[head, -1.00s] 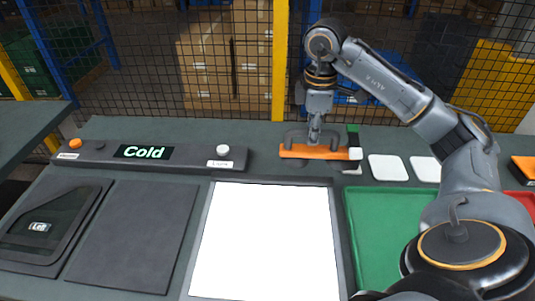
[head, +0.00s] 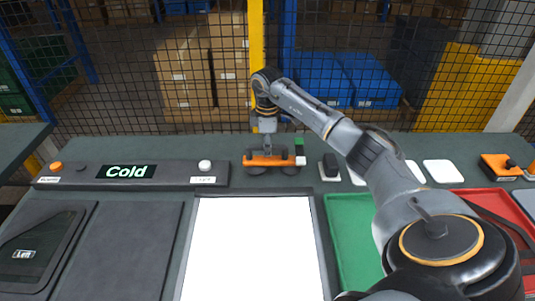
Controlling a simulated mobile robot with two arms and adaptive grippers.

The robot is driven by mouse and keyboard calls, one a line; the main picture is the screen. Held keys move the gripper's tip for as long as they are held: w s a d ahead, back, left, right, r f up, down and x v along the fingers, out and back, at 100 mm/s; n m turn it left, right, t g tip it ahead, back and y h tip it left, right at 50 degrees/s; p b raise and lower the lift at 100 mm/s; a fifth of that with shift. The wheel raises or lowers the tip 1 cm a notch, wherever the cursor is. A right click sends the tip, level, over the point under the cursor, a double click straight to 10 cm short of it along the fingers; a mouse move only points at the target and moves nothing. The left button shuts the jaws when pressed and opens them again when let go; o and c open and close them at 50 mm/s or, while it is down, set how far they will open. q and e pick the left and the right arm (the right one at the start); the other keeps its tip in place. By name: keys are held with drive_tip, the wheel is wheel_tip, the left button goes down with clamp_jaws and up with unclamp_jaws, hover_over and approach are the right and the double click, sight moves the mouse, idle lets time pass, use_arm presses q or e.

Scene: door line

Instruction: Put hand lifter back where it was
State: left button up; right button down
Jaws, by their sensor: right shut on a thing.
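The hand lifter (head: 262,161) is an orange bar with dark cups beneath it, near the back of the table, just right of the Cold panel. A green and white piece shows at its right end. My right gripper (head: 268,147) is shut on the hand lifter from above and hides part of its top. The bar looks level. I cannot tell whether its cups touch the table. My left gripper is not in view.
The dark panel (head: 75,172) marked Cold lies left of the lifter. A lit white panel (head: 255,245) lies in front. White pads (head: 443,173), a dark upright item (head: 330,166), a green tray (head: 345,235), a red tray (head: 500,205) and an orange tool (head: 498,166) are at right.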

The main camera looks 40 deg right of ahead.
wheel_tip(320, 180, down, 2)
drive_tip(key=shift+f+p, duration=0.1)
drive_tip(key=shift+p, duration=0.25)
drive_tip(key=shift+f, duration=0.1)
drive_tip(key=shift+f, duration=0.1)
drive_tip(key=c, duration=1.3)
unclamp_jaws()
drive_tip(key=shift+o, duration=0.2)
drive_tip(key=shift+s, duration=0.1)
wheel_tip(320, 180, up, 12)
drive_tip(key=shift+r+b, duration=0.15)
drive_tip(key=shift+b, duration=1.05)
